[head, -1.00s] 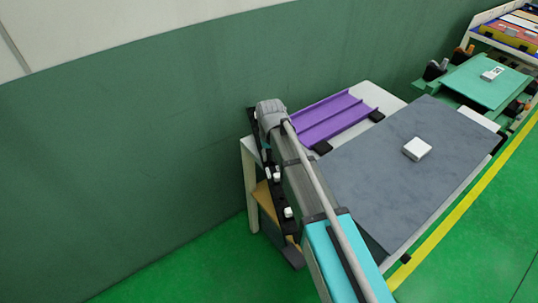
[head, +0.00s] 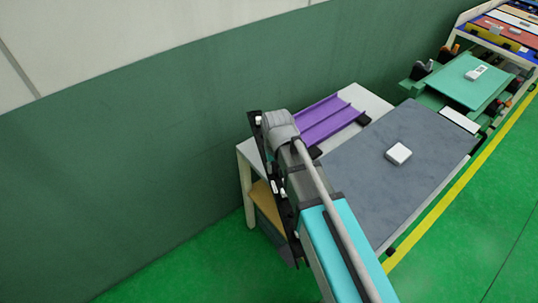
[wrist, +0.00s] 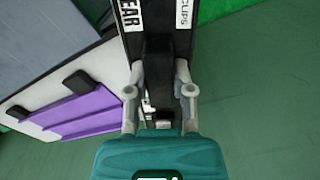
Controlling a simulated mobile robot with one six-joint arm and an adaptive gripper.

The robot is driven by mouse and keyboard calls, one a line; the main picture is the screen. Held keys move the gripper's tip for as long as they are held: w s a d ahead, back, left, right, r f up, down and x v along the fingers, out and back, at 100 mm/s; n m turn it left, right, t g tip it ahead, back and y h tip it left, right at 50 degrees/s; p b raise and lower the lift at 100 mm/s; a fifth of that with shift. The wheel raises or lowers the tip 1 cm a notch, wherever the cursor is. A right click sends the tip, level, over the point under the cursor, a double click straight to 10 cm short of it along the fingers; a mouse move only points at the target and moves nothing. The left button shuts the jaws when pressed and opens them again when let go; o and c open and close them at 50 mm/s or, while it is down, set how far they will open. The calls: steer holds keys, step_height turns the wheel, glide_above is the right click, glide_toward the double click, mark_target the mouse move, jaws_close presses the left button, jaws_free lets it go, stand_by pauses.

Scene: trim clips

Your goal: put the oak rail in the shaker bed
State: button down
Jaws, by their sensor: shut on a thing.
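My gripper (wrist: 161,95) is shut on a long black rail (wrist: 160,17) in the wrist view. White labels on it show the letters "EAR" and "CLIPS". In the head view the black rail (head: 286,232) slants down steeply beside the table's left end, with small white clips along it. My arm hides part of it and the fingers. No oak-coloured face of the rail shows, so I cannot tell if it is the oak rail. A purple channelled bed (head: 328,122) with black end blocks lies on the table; it also shows in the wrist view (wrist: 82,112). I cannot tell if it is the shaker bed.
The white table (head: 371,99) stands against the green wall. A tan surface (head: 265,203) shows under the table. A green fixture (head: 464,84) and a rack (head: 503,29) stand beyond.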

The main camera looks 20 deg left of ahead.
mark_target(278, 179)
steer(key=shift+s+d+r+p, duration=0.25)
steer(key=shift+s+d+r, duration=0.1)
steer(key=shift+s+d, duration=0.25)
steer(key=shift+s+d+r+p, duration=0.2)
steer(key=shift+s+d+r, duration=0.15)
steer(key=shift+s+d, duration=0.2)
steer(key=shift+r+p, duration=0.6)
steer(key=shift+s+f, duration=0.1)
steer(key=shift+s, duration=0.05)
